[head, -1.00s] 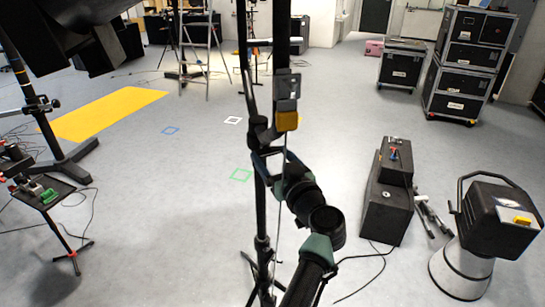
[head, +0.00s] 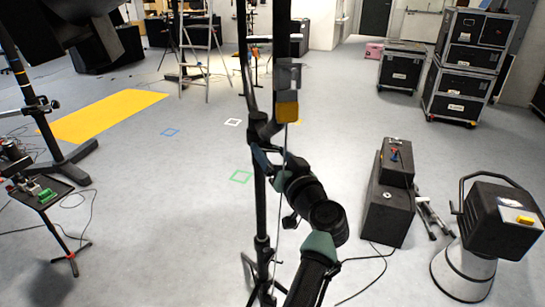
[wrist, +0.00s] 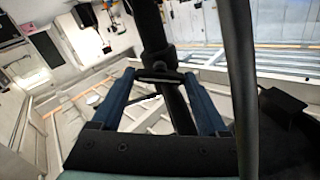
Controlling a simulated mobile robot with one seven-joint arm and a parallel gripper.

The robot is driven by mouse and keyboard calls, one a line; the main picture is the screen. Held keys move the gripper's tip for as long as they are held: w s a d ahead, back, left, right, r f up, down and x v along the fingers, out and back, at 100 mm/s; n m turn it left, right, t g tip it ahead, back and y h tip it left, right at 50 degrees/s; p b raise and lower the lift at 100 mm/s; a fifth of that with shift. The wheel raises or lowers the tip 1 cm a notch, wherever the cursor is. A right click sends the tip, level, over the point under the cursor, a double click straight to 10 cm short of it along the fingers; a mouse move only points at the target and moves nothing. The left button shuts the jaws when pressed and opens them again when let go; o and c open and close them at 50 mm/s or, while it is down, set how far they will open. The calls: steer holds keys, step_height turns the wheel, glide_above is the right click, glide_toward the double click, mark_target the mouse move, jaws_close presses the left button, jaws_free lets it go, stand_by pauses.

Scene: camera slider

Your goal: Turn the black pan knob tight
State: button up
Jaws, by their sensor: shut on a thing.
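The black pan knob (wrist: 159,77) shows in the wrist view as a dark bar between the tips of my two blue fingers, beside a black upright post. My gripper (wrist: 160,73) is shut on it. In the head view my gripper (head: 268,157) reaches up from the lower right to the dark stand (head: 260,205) in the middle. The knob cannot be made out clearly there, as my fingers and the stand's joint cover it. A grey and orange-yellow block (head: 287,108) hangs on the stand just above my gripper.
A black case (head: 385,215) and a black-and-white lamp-like unit (head: 490,225) stand at the right. Flight cases (head: 455,65) stand at the back right. A small tray stand (head: 45,195) is at the left. The floor between is mostly clear.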

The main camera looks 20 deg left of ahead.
steer(key=shift+m, duration=1.5)
steer(key=o, duration=1.2)
steer(key=shift+o, duration=0.2)
steer(key=b+v, duration=0.1)
steer(key=v, duration=1.2)
